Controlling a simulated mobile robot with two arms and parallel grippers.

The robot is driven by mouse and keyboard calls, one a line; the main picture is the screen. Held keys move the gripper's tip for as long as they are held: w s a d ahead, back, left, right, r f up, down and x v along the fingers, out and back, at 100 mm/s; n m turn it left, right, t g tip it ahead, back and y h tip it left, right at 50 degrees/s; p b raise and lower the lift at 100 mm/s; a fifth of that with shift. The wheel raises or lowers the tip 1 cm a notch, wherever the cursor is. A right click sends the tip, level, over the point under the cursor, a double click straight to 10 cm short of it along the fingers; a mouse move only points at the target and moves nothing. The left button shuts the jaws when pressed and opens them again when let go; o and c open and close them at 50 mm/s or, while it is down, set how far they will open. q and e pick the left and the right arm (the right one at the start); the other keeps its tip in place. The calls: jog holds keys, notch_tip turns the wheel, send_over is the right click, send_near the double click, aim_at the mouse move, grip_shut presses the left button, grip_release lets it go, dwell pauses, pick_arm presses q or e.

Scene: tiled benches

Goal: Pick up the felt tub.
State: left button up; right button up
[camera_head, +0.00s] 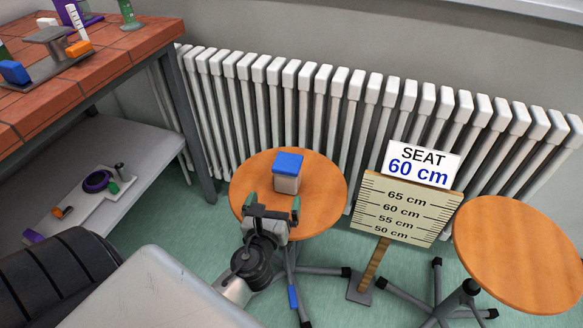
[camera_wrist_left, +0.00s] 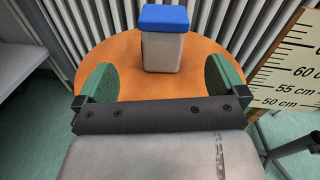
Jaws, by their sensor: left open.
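The felt tub appears to be the small grey-beige container with a blue lid (camera_head: 287,180), standing upright on a round wooden stool seat (camera_head: 322,207). It also shows in the left wrist view (camera_wrist_left: 162,52), straight ahead near the top middle. My left gripper (camera_head: 272,205) is open and empty, with green pads on its fingers. In the left wrist view the fingers (camera_wrist_left: 161,82) stand wide apart, with the tub beyond and between them. The gripper is at the near side of the seat, and the tub is apart from it. My right gripper is not in view.
A white radiator (camera_head: 310,110) runs behind the stool. A height gauge with a "SEAT 60 cm" sign (camera_head: 409,205) stands right of it, then a second stool (camera_head: 525,255). A tiled bench (camera_head: 110,50) with a lower shelf (camera_head: 100,150) is at left.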

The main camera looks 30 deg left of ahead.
aim_at(286, 177)
pick_arm(q)
jog(key=w, duration=0.2)
jog(key=w+a+m, duration=0.1)
jog(key=w, duration=0.1)
jog(key=w+m, duration=0.1)
jog(key=w, duration=0.1)
jog(key=shift+w+a+r+t, duration=0.15)
jog(key=shift+a+t, duration=0.15)
jog(key=x, duration=0.5)
jog(key=shift+w+a+f, duration=0.1)
jog(key=shift+a+f, duration=0.1)
jog(key=shift+f, duration=0.05)
jog(key=c, duration=1.1)
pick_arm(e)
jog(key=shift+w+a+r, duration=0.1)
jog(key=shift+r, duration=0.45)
